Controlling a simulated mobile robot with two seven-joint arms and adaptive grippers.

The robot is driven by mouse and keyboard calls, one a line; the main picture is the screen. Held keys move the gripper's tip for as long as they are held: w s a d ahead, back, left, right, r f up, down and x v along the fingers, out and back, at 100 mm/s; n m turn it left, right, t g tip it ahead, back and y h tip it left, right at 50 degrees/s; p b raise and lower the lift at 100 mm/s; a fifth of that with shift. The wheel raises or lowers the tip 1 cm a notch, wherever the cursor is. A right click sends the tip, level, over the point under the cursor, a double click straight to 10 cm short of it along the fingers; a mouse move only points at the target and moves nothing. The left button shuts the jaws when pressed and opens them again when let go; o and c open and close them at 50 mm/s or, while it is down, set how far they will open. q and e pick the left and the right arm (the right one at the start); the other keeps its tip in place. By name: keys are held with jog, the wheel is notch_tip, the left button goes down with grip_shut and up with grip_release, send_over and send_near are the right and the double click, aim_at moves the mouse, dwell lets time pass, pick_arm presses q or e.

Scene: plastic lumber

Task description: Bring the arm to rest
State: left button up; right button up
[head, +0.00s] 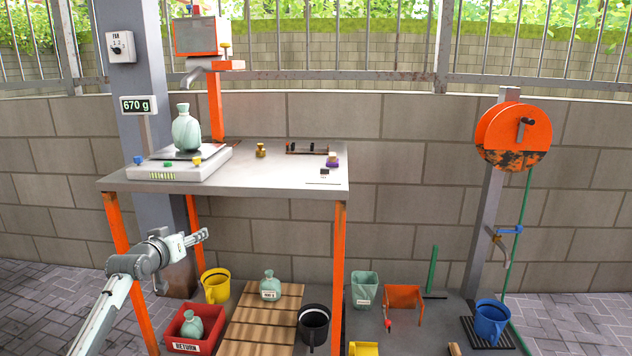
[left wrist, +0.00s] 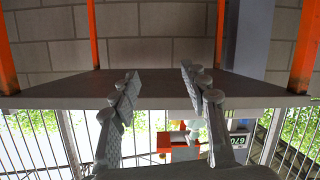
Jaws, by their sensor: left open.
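My left arm comes in from the lower left of the head view. Its gripper (head: 203,236) is in front of the table (head: 275,178), below the height of its top and near its left front leg. In the left wrist view the gripper (left wrist: 158,78) has its two fingers well apart with nothing between them. That view looks upside down, with the grey table slab (left wrist: 160,88) beyond the fingertips. I cannot tell how far the fingertips are from the table. My right gripper is in neither view.
A green bottle (head: 186,133) stands on a scale (head: 178,163) on the table; a display (head: 139,105) reads 670 g. Below are a yellow mug (head: 215,287), a red RETURN bin (head: 182,340) and a black bucket (head: 314,325). An orange wheel (head: 512,135) stands at right.

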pick_arm(q)
jog(key=s+a+f+m+g+y, duration=0.2)
jog(key=s+a+f+g+y, duration=0.3)
jog(key=s+a+f+g, duration=0.4)
jog(key=s+d+f+t, duration=0.1)
jog(key=s+d+f, duration=0.3)
jog(key=s+f, duration=0.65)
jog(key=s+d+f+g+h, duration=0.1)
jog(key=s+d+f, duration=0.2)
jog(key=s, duration=0.7)
jog(key=s+d+f+g, duration=0.1)
jog(key=s+d+f, duration=0.2)
jog(key=s+f, duration=0.3)
jog(key=s+d+f+m+g+h, duration=0.1)
jog(key=s+d+f, duration=0.3)
jog(key=s, duration=0.9)
jog(key=shift+s+f+h, duration=0.3)
jog(key=shift+s+f, duration=0.1)
jog(key=shift+f, duration=0.3)
